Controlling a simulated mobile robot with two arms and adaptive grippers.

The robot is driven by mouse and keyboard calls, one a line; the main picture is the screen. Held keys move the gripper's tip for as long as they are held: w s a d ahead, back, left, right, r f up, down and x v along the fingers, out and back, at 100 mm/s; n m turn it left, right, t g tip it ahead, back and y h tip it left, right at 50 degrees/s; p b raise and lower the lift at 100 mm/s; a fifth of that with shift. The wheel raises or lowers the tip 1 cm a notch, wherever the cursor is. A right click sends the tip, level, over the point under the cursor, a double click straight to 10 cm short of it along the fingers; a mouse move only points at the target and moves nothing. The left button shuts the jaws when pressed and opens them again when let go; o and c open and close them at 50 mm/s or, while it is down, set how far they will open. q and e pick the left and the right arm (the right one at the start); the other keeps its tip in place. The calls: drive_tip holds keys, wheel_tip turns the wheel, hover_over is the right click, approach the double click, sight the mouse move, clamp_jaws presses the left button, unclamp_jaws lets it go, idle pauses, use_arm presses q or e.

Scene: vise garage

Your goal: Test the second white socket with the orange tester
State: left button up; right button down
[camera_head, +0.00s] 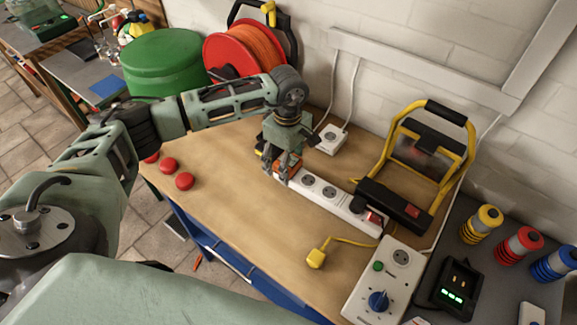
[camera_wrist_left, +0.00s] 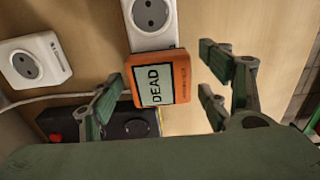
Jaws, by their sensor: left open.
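In the head view the tester (camera_head: 291,167) is partly hidden by my left gripper (camera_head: 279,166). The strip (camera_head: 320,202) runs right from it, with a few round sockets uncovered. In the wrist view my left gripper (camera_wrist_left: 162,88) is open, with fingers on both sides of the tester and gaps beside it. Whether the tester is plugged in is hidden. My right gripper is not in view.
A separate white socket box (camera_head: 331,140) stands behind the strip. A yellow work lamp (camera_head: 440,150), a yellow plug (camera_head: 316,258) and a white dial box (camera_head: 385,285) are to the right. Red buttons (camera_head: 168,165) lie left.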

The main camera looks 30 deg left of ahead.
use_arm(q)
drive_tip(key=c, duration=1.7)
drive_tip(key=shift+w+r, duration=0.1)
drive_tip(key=shift+r, duration=0.35)
drive_tip(key=shift+r+p, duration=0.55)
drive_tip(key=shift+r, duration=0.15)
drive_tip(key=shift+r+p, duration=0.8)
drive_tip(key=shift+r, duration=1.1)
drive_tip(key=shift+d, duration=0.1)
